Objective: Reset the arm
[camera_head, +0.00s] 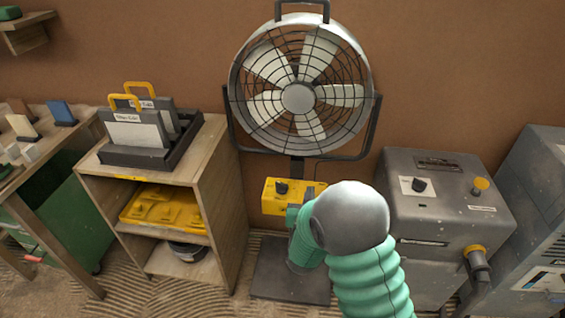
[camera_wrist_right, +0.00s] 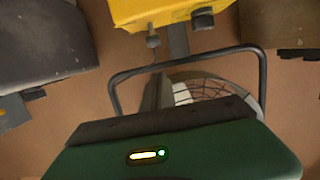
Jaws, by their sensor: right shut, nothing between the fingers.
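My right arm comes in from the lower right in the head view, with a green ribbed sleeve and a grey rounded joint. My right gripper (camera_head: 293,216) is mostly hidden behind that joint, in front of the yellow control box (camera_head: 276,189) with a dark knob under the fan. It is shut with nothing in it. In the right wrist view, the dark green housing with a small lit strip (camera_wrist_right: 150,155) fills the bottom; the yellow box (camera_wrist_right: 170,10) shows at the top. My left gripper is not in view.
A large caged fan (camera_head: 298,98) stands against the brown wall. A grey machine (camera_head: 440,200) with a knob stands right of my arm. A wooden shelf (camera_head: 205,160) on the left bears a dark rack (camera_head: 180,145) of panels and a yellow tray (camera_head: 165,210). Sandy floor lies below.

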